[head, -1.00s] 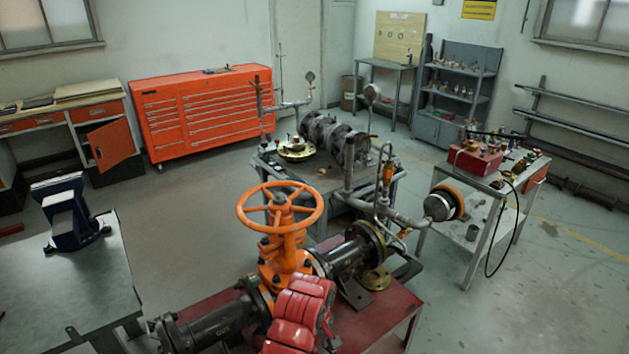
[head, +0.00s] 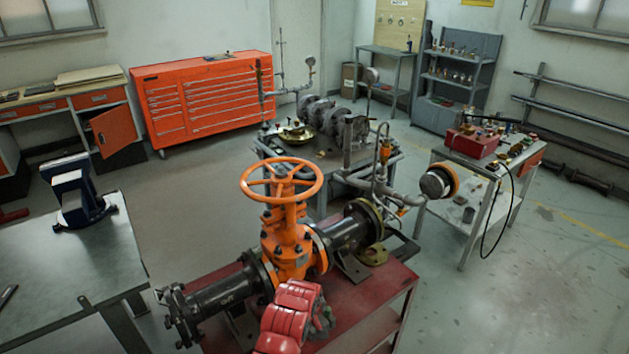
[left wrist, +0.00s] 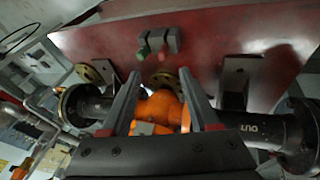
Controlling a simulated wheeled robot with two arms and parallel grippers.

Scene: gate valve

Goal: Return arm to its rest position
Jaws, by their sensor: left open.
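The orange gate valve stands upright in a dark pipe in the head view, with its orange handwheel (head: 281,180) on top and its body (head: 286,255) below. In the left wrist view my left gripper (left wrist: 157,92) is open, its two grey fingers spread apart. Part of the orange valve body (left wrist: 160,108) shows between and beyond them. I see nothing held, and cannot tell whether a finger touches the valve. A red segmented part (head: 288,318) shows at the bottom of the head view; I cannot tell whether it is my arm. My right gripper is not in view.
The pipe (head: 215,307) runs across a red table (head: 385,300). A small button box (left wrist: 155,42) is on that table. A workbench (head: 60,270) with a blue vice (head: 78,192) stands left. A grey table (head: 325,170) stands behind, and a cart with a red box (head: 472,142) stands right.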

